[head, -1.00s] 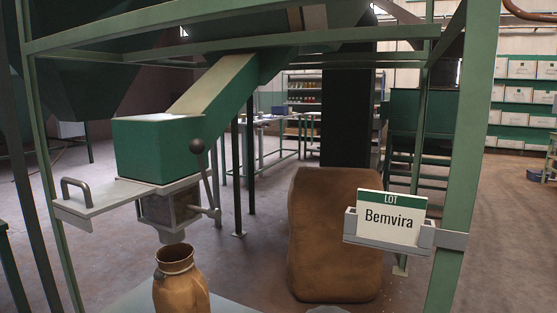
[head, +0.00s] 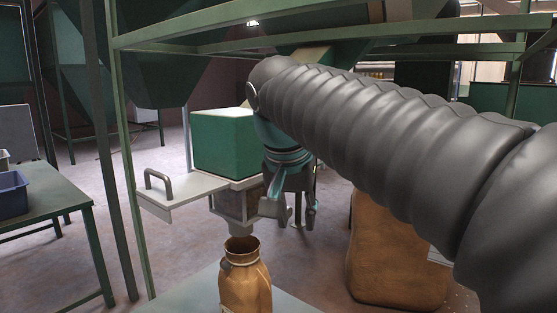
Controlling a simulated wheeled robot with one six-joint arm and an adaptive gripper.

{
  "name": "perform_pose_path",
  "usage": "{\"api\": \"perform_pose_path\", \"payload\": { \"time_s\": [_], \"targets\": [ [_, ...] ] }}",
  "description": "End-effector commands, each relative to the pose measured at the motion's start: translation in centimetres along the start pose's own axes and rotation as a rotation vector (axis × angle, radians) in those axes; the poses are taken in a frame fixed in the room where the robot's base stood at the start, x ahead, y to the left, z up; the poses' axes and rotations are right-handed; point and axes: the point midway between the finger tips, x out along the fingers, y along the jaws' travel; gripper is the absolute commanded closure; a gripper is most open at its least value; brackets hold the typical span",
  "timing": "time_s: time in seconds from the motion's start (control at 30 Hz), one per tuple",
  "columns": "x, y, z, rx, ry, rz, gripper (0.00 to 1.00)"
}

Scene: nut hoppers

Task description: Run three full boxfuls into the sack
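The green measuring box (head: 225,142) stands under the hopper, with a grey slide plate (head: 185,202) and its handle sticking out to the left. A dark chamber and spout (head: 236,212) hang below the box. The golden-brown sack (head: 245,288) stands upright, open-mouthed, under the spout. My gripper (head: 291,212) points down just right of the box and chamber, fingers apart. The ball-topped lever there is hidden behind my gripper and arm, so I cannot tell whether I touch it. The contents of box and sack do not show.
A large brown bulging sack (head: 392,255) stands on the floor to the right. Green frame posts (head: 128,160) and crossbars surround the hopper. A table (head: 50,195) with a blue bin (head: 12,192) is at left. My arm covers most of the lot card.

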Motion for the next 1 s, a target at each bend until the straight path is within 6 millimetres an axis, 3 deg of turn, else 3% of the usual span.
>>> {"api": "perform_pose_path", "payload": {
  "time_s": [0.03, 0.2, 0.4, 0.67, 1.0],
  "targets": [
    [-1.1, -2.1, -0.9, 0.017, 0.001, 0.011, 0.65],
    [-3.9, -6.8, -2.3, 0.105, 0.009, 0.054, 0.65],
    [-5.6, -9.7, -2.6, 0.171, 0.020, 0.081, 0.65],
    [-5.3, -9.6, -4.1, 0.190, 0.022, 0.088, 0.65],
    [-3.2, -7.7, -9.6, 0.191, 0.021, 0.087, 0.65]
  ]
}}
